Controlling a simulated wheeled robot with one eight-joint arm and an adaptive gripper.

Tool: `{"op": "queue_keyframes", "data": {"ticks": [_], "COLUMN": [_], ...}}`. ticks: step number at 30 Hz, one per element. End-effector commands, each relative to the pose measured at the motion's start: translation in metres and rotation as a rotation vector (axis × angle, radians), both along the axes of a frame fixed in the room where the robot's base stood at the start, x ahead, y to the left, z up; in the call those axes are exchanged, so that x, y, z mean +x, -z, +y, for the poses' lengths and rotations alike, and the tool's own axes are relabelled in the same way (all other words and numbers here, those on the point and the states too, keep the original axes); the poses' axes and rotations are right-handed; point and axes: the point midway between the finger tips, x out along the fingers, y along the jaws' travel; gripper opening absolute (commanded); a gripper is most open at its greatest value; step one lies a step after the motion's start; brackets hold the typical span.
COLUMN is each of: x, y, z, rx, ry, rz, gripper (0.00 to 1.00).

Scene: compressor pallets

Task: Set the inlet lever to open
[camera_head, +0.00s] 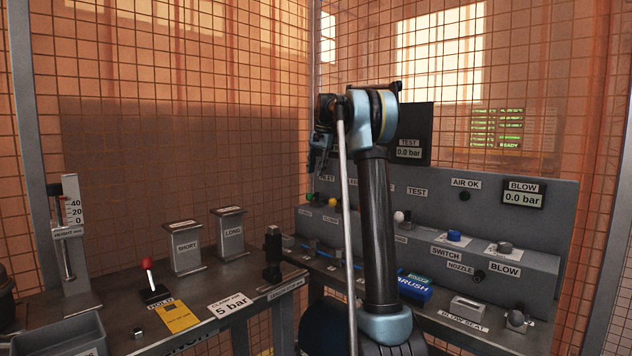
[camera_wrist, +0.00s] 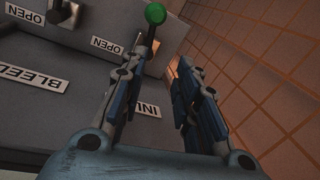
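The inlet lever has a green ball knob (camera_wrist: 155,14) on a dark stalk. In the wrist view the knob is just beyond the tip of the left finger, and that finger hides the stalk's lower part. My gripper (camera_wrist: 163,62) is open, its two fingers apart with nothing held between them. Whether a finger touches the lever I cannot tell. The partly hidden INLET label (camera_wrist: 147,107) and an OPEN label (camera_wrist: 107,45) appear upside down. In the head view my gripper (camera_head: 315,165) is over the left end of the grey panel, by the green knob (camera_head: 309,197).
A BLEED label (camera_wrist: 33,79) and another lever's stalk (camera_wrist: 62,12) are beside the inlet lever. A yellow knob (camera_head: 333,202) and white knob (camera_head: 399,216) are farther right along the panel (camera_head: 545,232). Mesh fencing (camera_wrist: 250,70) stands close to the gripper.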

Motion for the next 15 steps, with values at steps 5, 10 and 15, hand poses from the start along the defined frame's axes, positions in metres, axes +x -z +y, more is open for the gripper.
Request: {"op": "queue_keyframes", "data": {"ticks": [5, 10, 15], "x": [0.0, -0.0001, -0.0007], "y": [-0.0088, -0.0096, -0.0096], "z": [-0.0002, -0.0001, -0.0003], "rx": [0.0, 0.0, 0.0], "ry": [0.0, 0.0, 0.0], "rz": [0.0, 0.0, 0.0], "gripper": [0.29, 0.29, 0.11]}}
